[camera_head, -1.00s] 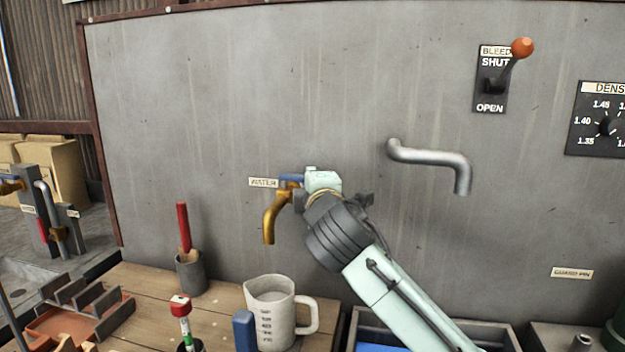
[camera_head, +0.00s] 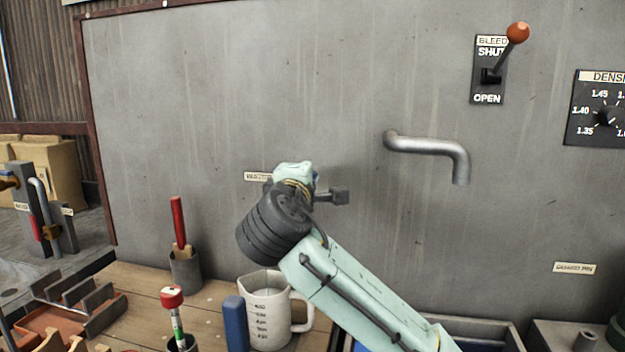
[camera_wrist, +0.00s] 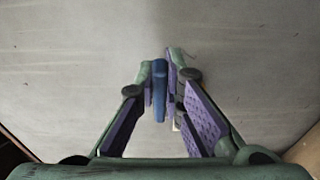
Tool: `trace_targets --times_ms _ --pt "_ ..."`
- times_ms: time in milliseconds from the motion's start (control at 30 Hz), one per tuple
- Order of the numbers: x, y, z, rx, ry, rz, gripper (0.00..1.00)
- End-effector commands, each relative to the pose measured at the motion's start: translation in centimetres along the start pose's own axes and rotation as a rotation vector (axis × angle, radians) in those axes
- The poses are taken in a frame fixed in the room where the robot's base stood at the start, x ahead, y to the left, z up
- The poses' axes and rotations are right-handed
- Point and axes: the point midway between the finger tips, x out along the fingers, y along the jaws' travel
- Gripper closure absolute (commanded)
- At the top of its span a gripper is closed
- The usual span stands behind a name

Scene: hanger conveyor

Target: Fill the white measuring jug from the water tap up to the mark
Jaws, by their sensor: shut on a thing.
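The white measuring jug (camera_head: 268,322) stands upright on the wooden bench in the head view, its printed scale facing me and its handle to the right. My arm crosses just above its rim, and the water level inside cannot be told. My gripper (camera_wrist: 160,72) is shut on the blue handle (camera_wrist: 159,98) of the water tap in the wrist view, with the handle between its fingertips. In the head view my wrist covers the tap and its spout beside the WATER label (camera_head: 256,176), so any flow is hidden.
A blue block (camera_head: 236,325) stands against the jug's left front. A cup (camera_head: 186,272) with a red-handled tool and a red-capped tube (camera_head: 173,298) are farther left. A grey pipe (camera_head: 430,147) and the bleed lever (camera_head: 503,55) are on the wall at right.

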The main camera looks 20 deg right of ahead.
Motion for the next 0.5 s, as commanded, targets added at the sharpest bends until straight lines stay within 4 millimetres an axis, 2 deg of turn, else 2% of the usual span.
trace_targets --times_ms 233,267,500 --pt "0.04 0.03 0.02 0.001 0.000 -0.001 1.00" --pt "0.04 0.03 0.02 0.001 0.000 -0.001 0.90" --pt "0.03 0.03 0.02 0.001 0.000 0.000 0.74"
